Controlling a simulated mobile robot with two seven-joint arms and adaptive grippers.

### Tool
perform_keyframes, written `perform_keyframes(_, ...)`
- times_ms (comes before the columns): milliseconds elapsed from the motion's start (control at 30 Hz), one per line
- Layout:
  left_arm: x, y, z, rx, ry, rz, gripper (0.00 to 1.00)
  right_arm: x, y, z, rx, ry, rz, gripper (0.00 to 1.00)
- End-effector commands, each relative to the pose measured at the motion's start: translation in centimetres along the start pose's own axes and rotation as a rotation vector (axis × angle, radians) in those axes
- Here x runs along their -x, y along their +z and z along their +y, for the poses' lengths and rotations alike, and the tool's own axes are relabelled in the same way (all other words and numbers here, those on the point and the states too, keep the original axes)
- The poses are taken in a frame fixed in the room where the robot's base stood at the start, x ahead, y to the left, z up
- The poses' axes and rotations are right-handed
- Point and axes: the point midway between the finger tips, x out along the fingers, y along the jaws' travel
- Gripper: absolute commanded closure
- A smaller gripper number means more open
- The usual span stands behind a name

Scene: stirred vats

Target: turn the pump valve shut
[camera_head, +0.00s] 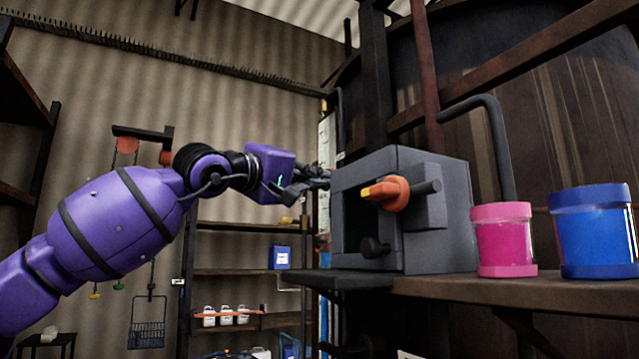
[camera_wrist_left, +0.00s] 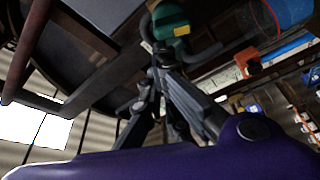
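The pump (camera_head: 440,215) is a dark grey box with an open front, standing on a shelf at centre right in the head view. Its valve has an orange knob handle (camera_head: 395,193) with a yellow tip pointing left, on a grey stub. A black knob (camera_head: 374,247) sits below it. My left gripper (camera_head: 318,179) is left of the pump, at about its upper edge, apart from the orange handle. In the left wrist view, its fingers (camera_wrist_left: 163,62) converge at the tips and look shut, with nothing visible between them. My right gripper is not in view.
A pink container (camera_head: 503,240) and a blue container (camera_head: 592,232) stand right of the pump on the brown shelf (camera_head: 520,288). A large rusty vat (camera_head: 540,110) rises behind. A rack (camera_head: 240,272) with white containers stands in the background. A green part (camera_wrist_left: 171,22) shows beyond my fingertips.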

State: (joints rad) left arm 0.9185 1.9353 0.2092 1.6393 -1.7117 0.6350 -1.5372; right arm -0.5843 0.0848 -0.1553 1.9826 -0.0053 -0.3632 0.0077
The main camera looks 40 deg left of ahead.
Motion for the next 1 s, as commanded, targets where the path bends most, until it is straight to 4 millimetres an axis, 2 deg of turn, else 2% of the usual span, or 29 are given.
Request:
perform_keyframes(200, 0.0, 0.6, 0.5, -0.191, 0.068, -0.003, 1.00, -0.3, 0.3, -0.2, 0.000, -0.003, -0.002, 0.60)
perform_keyframes(500, 0.3, 1.4, 1.3, -0.423, 0.147, -0.003, 1.00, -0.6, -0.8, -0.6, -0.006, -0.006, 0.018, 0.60)
perform_keyframes(733, 0.4, 1.9, 1.7, -0.518, 0.179, -0.003, 1.00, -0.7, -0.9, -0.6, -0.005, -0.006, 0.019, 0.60)
perform_keyframes(1000, 0.4, 2.1, 1.8, -0.542, 0.187, -0.003, 1.00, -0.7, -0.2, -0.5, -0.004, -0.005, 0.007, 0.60)
